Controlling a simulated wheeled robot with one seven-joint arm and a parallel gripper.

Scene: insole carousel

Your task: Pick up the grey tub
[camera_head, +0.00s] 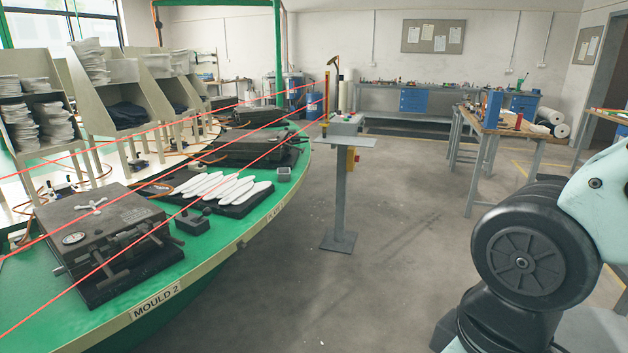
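A small grey tub (284,174) sits on the green carousel top (252,212), close to its curved outer edge. It is just right of the dark mould plate with white insoles, and it looks small and distant from here. My gripper is not in view. Only part of my own arm shows at the right edge, well apart from the tub.
A closed dark mould (105,232) and a small dark block (192,222) are on the near carousel. White insoles (222,187) lie on a dark plate. Red lines cross above the carousel. A control pedestal (342,190) stands right of it. The floor between is clear.

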